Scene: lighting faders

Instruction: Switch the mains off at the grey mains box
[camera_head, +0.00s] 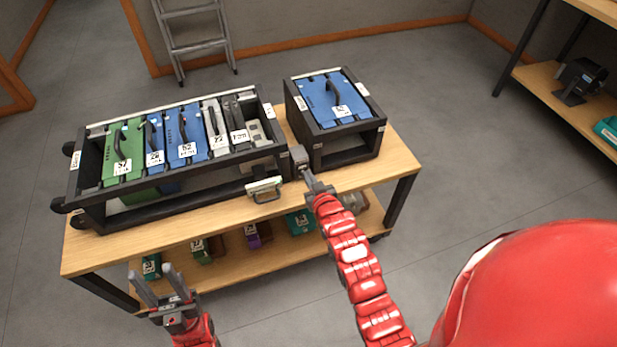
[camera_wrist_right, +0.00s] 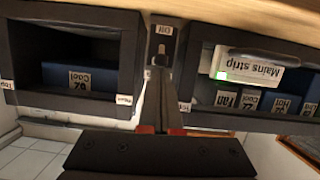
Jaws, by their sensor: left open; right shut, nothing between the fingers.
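The small grey mains box (camera_head: 299,155) stands between the two black racks near the table's front edge. In the right wrist view, turned upside down, the box (camera_wrist_right: 166,32) carries an "Off" label, with a small light lever tip just at my fingertips. My right gripper (camera_head: 308,177) is shut and empty, its fingers (camera_wrist_right: 157,75) at the box's front; I cannot tell whether they touch the lever. The lever's position is partly hidden by the fingers. My left gripper (camera_head: 158,288) is open and empty, low at the table's front left.
The long rack (camera_head: 165,210) holds several upright modules; the small rack (camera_head: 347,150) holds a blue one. Several coloured units (camera_head: 252,236) fill the lower shelf.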

